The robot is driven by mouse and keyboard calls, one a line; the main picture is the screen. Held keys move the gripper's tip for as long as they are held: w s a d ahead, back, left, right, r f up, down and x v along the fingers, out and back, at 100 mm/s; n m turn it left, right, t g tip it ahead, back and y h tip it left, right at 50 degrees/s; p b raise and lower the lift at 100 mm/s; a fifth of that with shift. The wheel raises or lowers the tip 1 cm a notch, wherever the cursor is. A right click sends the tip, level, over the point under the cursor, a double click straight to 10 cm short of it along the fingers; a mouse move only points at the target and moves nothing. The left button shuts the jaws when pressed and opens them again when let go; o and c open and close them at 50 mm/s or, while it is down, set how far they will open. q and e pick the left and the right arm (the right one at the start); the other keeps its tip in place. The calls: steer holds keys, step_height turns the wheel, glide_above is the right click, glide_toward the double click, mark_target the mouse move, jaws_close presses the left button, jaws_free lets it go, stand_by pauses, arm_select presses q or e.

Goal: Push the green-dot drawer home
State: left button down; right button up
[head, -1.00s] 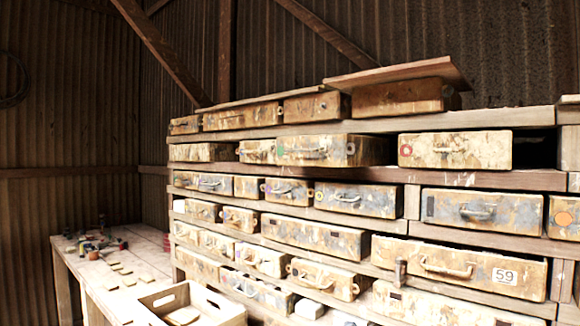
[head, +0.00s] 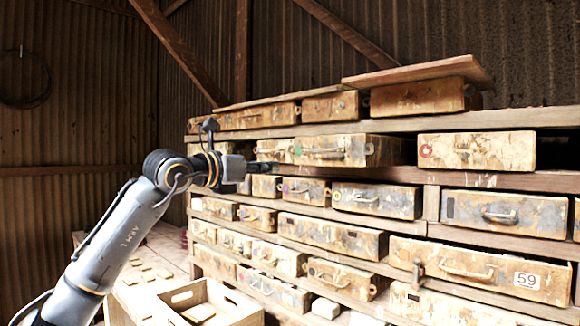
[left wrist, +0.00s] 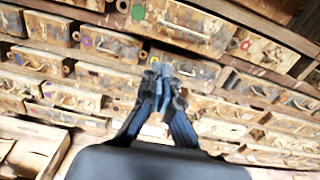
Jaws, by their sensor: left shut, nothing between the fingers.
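In the left wrist view the same drawer (left wrist: 190,35) is at the top, beyond the fingers. My left gripper (head: 272,165) is at the drawer's lower left corner in the head view, shut and empty. In the left wrist view its fingertips (left wrist: 157,75) are close together below the drawer's face. I cannot tell whether they touch it. My right gripper is not in view.
A red-ring drawer (head: 478,151) sits to the right in the same row, and a purple-ring drawer (head: 306,191) is below. Loose boards (head: 420,72) lie on top of the rack. A wooden crate (head: 225,308) stands on the bench at lower left.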

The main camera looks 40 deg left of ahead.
mark_target(315, 165)
arm_select(q)
steer(key=w+p, duration=0.2)
steer(key=w, duration=0.2)
steer(key=w+d+p, duration=0.1)
steer(key=w+p, duration=0.1)
steer(key=w, duration=0.2)
steer(key=w+p, duration=0.2)
steer(key=w, duration=0.2)
steer(key=shift+w+d, duration=0.15)
steer(key=shift+w, duration=0.15)
steer(key=shift+w+f+p, duration=0.1)
steer(key=shift+w+p, duration=0.25)
steer(key=shift+w, duration=0.1)
